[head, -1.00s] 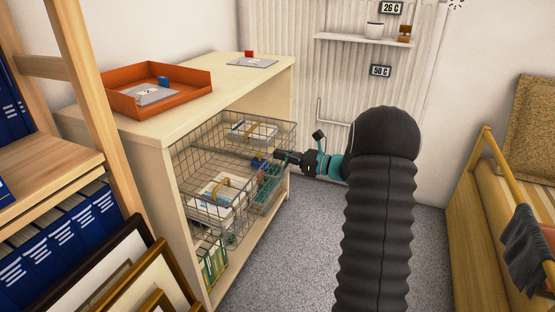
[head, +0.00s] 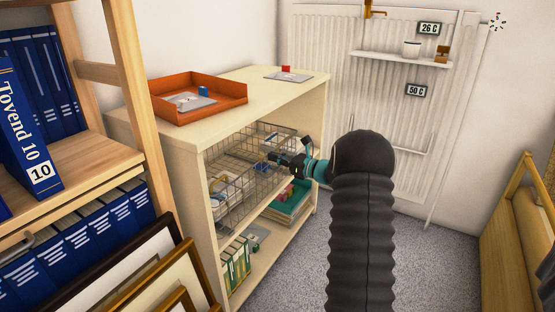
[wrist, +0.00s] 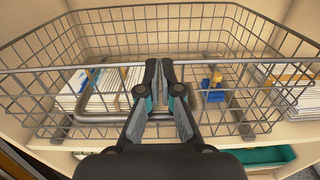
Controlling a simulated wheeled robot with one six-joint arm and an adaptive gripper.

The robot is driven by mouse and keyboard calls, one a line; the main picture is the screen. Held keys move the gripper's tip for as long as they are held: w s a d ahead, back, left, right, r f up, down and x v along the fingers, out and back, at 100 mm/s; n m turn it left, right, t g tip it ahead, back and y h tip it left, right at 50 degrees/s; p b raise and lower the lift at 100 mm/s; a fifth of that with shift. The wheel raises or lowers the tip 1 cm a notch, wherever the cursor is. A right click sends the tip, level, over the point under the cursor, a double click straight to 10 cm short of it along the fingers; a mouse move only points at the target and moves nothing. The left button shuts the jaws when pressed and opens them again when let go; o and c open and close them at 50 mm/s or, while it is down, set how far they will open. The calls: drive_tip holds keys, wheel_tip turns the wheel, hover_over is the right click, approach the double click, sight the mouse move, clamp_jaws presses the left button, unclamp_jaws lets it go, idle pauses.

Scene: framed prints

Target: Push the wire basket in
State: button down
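The grey wire basket (head: 228,207) sits in the upper bay of the cream shelf unit (head: 160,150), mostly inside it. In the wrist view, the basket's front rim (wrist: 60,71) runs across the picture. A grey bar handle (wrist: 95,119) shows low on its front. The basket holds paper stacks (wrist: 100,88) and a blue-and-yellow item (wrist: 213,88). My gripper (head: 283,162) is at the basket's front side. In the wrist view, my gripper (wrist: 159,68) has its fingertips together at the middle of the front rim. I cannot tell whether they touch the wire.
An orange tray (head: 199,112) stands on the unit. Below the basket are a green tray (head: 287,205) and green files (head: 235,265). Picture frames (head: 160,285) lean at the front left. Open carpet (head: 430,255) lies to the right, before the radiator (head: 330,70).

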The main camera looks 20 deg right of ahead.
drive_tip(key=shift+w+a+r, duration=0.1)
drive_tip(key=shift+w+a, duration=0.05)
drive_tip(key=shift+a, duration=0.05)
